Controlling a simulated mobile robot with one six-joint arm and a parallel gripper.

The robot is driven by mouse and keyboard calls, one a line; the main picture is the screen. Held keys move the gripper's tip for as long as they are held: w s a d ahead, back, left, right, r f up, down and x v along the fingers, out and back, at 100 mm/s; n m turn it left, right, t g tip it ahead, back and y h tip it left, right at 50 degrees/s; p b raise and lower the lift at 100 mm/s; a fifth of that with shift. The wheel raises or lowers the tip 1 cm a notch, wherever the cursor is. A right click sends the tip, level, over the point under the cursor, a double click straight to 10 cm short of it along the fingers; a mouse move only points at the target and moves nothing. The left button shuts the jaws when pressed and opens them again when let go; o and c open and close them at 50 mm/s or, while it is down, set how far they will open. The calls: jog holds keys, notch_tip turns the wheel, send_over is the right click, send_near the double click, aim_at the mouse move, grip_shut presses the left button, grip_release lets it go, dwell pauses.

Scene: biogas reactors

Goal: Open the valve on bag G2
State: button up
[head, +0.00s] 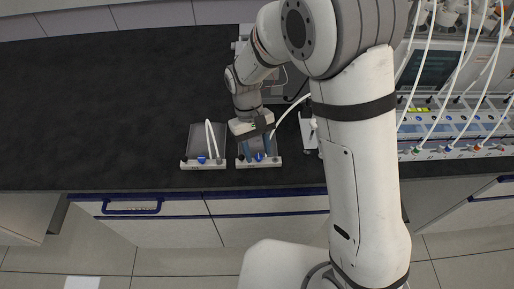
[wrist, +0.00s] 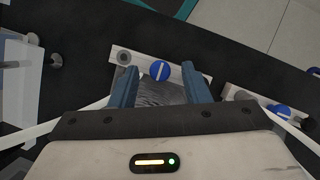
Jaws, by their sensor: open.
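Two bags lie in white-fronted holders on the dark bench. The left bag (head: 203,138) has a blue valve (head: 201,160) at its front. The right bag (head: 271,148) lies partly under my gripper and has its own blue valve (head: 259,157). I cannot read the labels, so I cannot tell which bag is G2. In the wrist view, my gripper (wrist: 159,76) is open, with one finger on either side of a round blue valve (wrist: 160,70) with a white stripe. Contact is not visible. The other blue valve (wrist: 278,111) is off to the right.
A grey knob (wrist: 124,58) sits on the white holder bar beside the left finger. White tubes (head: 294,111) run near the gripper. Equipment with many tubes (head: 432,125) stands at right. The bench (head: 90,100) is clear at left.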

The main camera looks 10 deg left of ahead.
jog(key=v, duration=0.7)
jog(key=shift+r, duration=0.35)
jog(key=shift+w, duration=0.15)
jog(key=s+d+r+m+t+y, duration=0.1)
jog(key=s+d+r+m+t, duration=0.1)
jog(key=d, duration=0.6)
jog(key=s+d+r+m+t+y, duration=0.1)
jog(key=s+d+r+m+t, duration=0.1)
jog(key=d, duration=0.7)
jog(key=s+d+r+m+t, duration=0.2)
jog(key=s+d+r+m, duration=0.1)
jog(key=s+d+r, duration=0.2)
jog(key=s+d, duration=0.2)
jog(key=d, duration=0.2)
jog(key=shift+r+t+y, duration=0.25)
jog(key=shift+t+y, duration=0.05)
jog(key=shift+y, duration=0.1)
jog(key=shift+c, duration=0.7)
